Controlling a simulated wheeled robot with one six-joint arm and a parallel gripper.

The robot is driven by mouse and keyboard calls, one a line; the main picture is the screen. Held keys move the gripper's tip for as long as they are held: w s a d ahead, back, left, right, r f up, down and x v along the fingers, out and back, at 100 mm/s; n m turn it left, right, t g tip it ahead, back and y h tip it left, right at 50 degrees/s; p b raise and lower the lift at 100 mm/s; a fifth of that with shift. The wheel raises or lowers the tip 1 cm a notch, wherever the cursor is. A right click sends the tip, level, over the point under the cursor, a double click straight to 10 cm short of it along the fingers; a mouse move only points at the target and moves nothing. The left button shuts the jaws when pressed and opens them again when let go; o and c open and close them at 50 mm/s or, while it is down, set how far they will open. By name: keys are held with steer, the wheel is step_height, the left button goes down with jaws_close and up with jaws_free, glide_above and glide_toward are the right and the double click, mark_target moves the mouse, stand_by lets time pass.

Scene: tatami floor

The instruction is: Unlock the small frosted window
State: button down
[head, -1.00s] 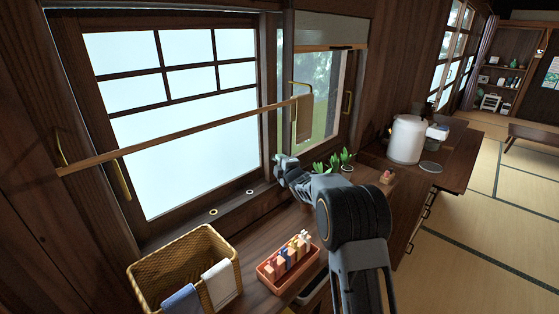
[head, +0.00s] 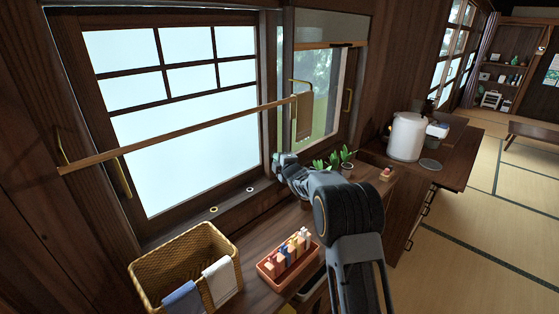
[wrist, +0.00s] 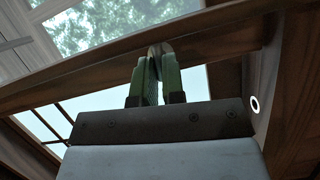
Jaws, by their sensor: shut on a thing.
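The frosted window (head: 180,150) has white panes in a dark wooden frame, left of a clear window (head: 320,90) with greenery behind it. My gripper (head: 277,158) is low at the post between the two windows, just above the sill. In the wrist view my gripper (wrist: 157,72) has its green-grey fingers close together on a small, rounded, pale metal piece (wrist: 160,47), which looks like a latch knob. The fingers hide most of this piece, so I cannot tell how the lock is set. In the head view the piece is hidden.
A wooden pole (head: 190,135) with a brown cloth (head: 304,115) crosses in front of the windows. On the counter are a basket (head: 150,279), an orange tray (head: 270,276) of small items, potted plants (head: 333,163) and a white canister (head: 406,137).

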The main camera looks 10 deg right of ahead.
steer(key=shift+r, duration=0.1)
steer(key=m+g+p, duration=0.1)
steer(key=m+p, duration=0.1)
steer(key=p, duration=0.1)
steer(key=shift+r, duration=0.1)
stand_by(0.3)
steer(key=c, duration=1.2)
jaws_free()
